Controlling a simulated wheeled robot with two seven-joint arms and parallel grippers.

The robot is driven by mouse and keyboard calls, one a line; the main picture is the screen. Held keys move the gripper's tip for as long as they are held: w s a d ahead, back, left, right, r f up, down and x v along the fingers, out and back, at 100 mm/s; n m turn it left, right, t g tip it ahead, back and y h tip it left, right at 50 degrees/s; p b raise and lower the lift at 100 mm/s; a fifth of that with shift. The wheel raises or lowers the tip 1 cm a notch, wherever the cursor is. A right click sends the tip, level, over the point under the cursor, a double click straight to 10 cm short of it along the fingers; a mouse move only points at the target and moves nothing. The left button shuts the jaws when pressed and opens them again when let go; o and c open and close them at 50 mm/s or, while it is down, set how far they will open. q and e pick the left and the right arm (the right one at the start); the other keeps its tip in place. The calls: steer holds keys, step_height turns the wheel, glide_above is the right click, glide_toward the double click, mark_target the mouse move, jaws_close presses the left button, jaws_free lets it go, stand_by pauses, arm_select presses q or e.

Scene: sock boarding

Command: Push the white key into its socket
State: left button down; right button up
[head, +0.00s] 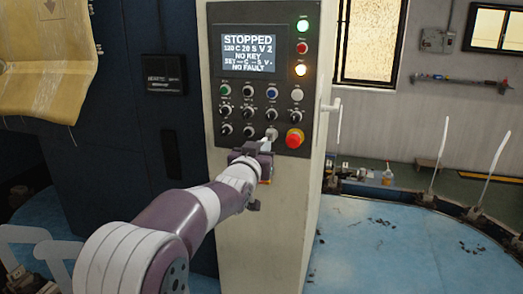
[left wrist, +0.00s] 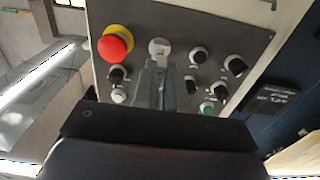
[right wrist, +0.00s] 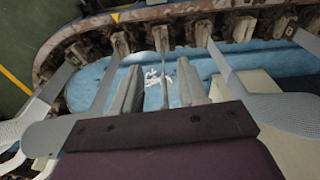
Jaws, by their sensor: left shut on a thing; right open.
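The white key (head: 271,133) is at the lower row of the control panel (head: 285,95), left of the red emergency button. My left gripper (head: 265,146) is shut on it, just in front of the panel. In the left wrist view the white key (left wrist: 158,45) shows beyond the fingertips (left wrist: 157,64), against the panel face. The socket is hidden behind the key, and I cannot tell how deep the key sits. The screen (head: 248,54) reads STOPPED and NO KEY. My right gripper (right wrist: 163,80) is open and empty over a blue surface, out of the head view.
The red emergency button (head: 294,138) is close beside the key, with black knobs (head: 249,131) on the other side. Flat white sock boards (head: 440,145) stand around the blue table (head: 385,240). A yellowish sheet (head: 45,50) hangs at the left.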

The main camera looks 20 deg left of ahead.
arm_select(q)
steer(key=shift+w, duration=0.25)
steer(key=shift+w, duration=0.3)
steer(key=shift+w+p, duration=0.35)
steer(key=shift+w, duration=0.7)
steer(key=c, duration=1.1)
jaws_free()
